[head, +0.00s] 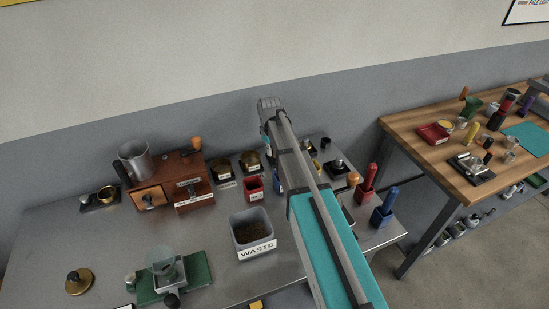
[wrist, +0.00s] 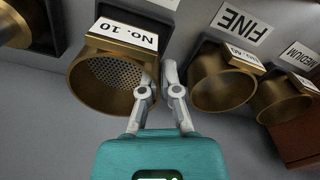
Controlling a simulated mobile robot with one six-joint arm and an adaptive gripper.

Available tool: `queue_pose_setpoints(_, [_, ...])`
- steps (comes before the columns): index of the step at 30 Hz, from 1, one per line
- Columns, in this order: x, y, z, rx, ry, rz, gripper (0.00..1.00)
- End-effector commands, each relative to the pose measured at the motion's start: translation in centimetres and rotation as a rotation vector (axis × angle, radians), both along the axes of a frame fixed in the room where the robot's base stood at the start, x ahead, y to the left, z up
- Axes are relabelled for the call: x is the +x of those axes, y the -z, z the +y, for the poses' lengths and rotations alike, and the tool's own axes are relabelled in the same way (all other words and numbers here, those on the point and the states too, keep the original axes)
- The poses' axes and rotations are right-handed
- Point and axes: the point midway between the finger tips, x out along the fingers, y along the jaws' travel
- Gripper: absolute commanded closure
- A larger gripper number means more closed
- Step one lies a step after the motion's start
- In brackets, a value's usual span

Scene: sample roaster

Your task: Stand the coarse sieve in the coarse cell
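The coarse sieve (wrist: 88,88), a brass cup with a perforated mesh and a "No. 10" label, is large at the left in the wrist view. A dark cell (wrist: 107,10) is right behind it; its card is cut off at the top edge. Whether the sieve is fully seated there I cannot tell. My gripper (wrist: 160,72) is nearly shut with one finger on each side of the sieve's right wall, and appears to pinch it. In the head view my arm hides the gripper and that sieve.
A brass sieve (wrist: 222,92) stands at the FINE card (wrist: 240,20). Another (wrist: 283,104) is by the MEDIUM card (wrist: 300,57). More brass (wrist: 12,28) shows at the left edge. A waste bin (head: 240,222), roaster (head: 178,176) and red tub (head: 253,188) stand on the bench.

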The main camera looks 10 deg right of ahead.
Motion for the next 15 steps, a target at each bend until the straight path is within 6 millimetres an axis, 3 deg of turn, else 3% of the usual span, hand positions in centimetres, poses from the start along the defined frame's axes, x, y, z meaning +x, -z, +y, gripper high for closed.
queue_pose_setpoints(6, [-0.1, 2.2, 0.0, 0.0, 0.0, 0.0, 1.0])
queue_pose_setpoints(15, [-0.1, 2.5, 0.0, 0.0, 0.0, 0.001, 1.0])
